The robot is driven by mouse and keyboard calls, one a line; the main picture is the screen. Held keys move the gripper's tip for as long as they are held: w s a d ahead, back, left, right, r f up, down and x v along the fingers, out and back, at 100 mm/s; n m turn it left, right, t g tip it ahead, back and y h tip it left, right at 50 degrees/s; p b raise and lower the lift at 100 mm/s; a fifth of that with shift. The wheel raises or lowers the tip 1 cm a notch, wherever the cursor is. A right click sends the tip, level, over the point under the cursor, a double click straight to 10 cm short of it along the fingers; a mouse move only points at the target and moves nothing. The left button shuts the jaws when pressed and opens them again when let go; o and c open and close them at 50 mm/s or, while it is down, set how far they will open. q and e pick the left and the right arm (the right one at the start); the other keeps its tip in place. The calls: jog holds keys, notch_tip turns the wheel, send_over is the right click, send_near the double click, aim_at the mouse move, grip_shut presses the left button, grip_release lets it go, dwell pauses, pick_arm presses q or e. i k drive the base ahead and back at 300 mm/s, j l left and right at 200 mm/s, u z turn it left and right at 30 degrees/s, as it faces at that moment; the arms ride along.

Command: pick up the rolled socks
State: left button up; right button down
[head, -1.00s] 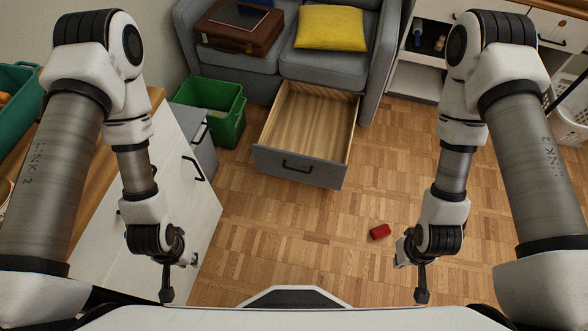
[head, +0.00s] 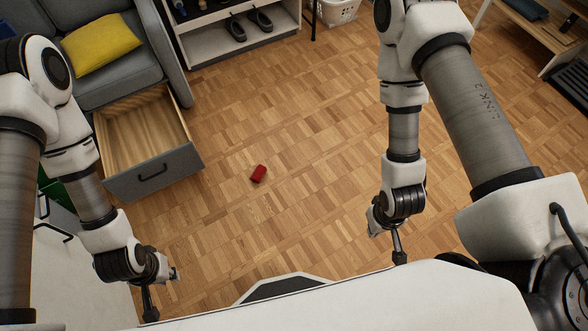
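A small red roll, which looks like the rolled socks (head: 258,173), lies on the wooden floor near the middle of the head view. Nothing touches it. My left gripper (head: 162,297) is at the lower left, well apart from the roll. My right gripper (head: 388,243) is at the lower right of the roll, also apart from it. Both grippers point downward and are seen from above and behind. Their fingertips are too small and too hidden to tell whether they are open or shut.
An open, empty drawer (head: 150,170) juts out over the floor at the left, below a grey sofa (head: 120,30) with a yellow cushion (head: 99,47). A shelf with dark shoes (head: 249,24) and a white basket (head: 337,10) stand at the back. The floor (head: 300,110) around the roll is clear.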

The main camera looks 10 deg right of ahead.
aim_at(256, 176)
jog(key=i+l+u, duration=0.15)
jog(key=i+l, duration=0.15)
jog(key=i+l+u, duration=0.15)
jog(key=i+l, duration=0.15)
jog(key=l, duration=0.15)
jog(key=i+l+u, duration=0.1)
jog(key=i+l, duration=0.15)
jog(key=l, duration=0.2)
jog(key=i+l+u, duration=0.15)
jog(key=l, duration=0.3)
jog(key=i, duration=0.1)
